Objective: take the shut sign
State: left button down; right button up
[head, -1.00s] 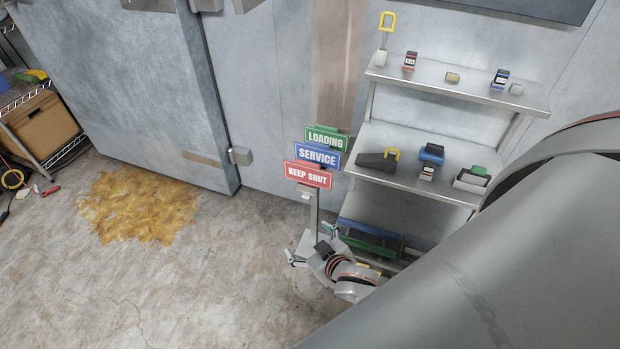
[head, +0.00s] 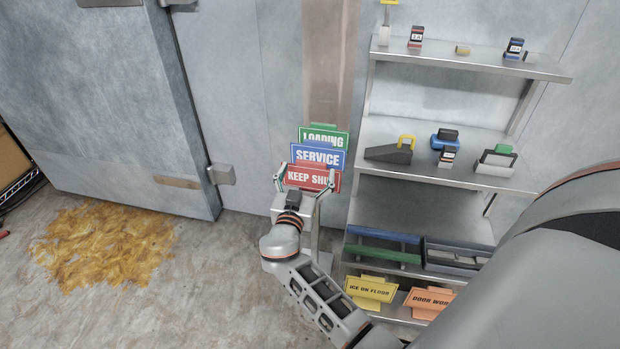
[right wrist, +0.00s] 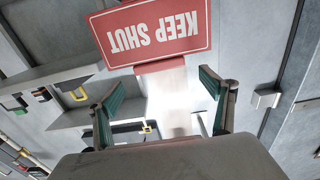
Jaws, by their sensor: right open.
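The red KEEP SHUT sign (head: 308,178) stands in front of the blue SERVICE sign (head: 318,157) and the green LOADING sign (head: 323,137), stepped upward behind it. My right gripper (head: 305,178) is open, with its fingers spread at the two sides of the red sign in the head view. In the right wrist view the red sign (right wrist: 152,32) appears upside down beyond the open fingers (right wrist: 160,98), with nothing between the fingertips. Whether the fingers touch the sign cannot be told. My left gripper is not in view.
A steel shelf unit (head: 460,72) with small devices stands to the right. Yellow ICE ON FLOOR (head: 370,289) and orange DOOR WORK signs (head: 430,300) are low on it. A large freezer door (head: 110,90) stands left, with a yellow-brown patch (head: 100,245) on open floor.

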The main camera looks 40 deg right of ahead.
aim_at(310, 164)
jog(key=shift+f+x, duration=0.2)
jog(key=shift+x, duration=1.15)
jog(key=shift+f+x, duration=0.15)
jog(key=shift+x, duration=1.2)
jog(key=c, duration=1.6)
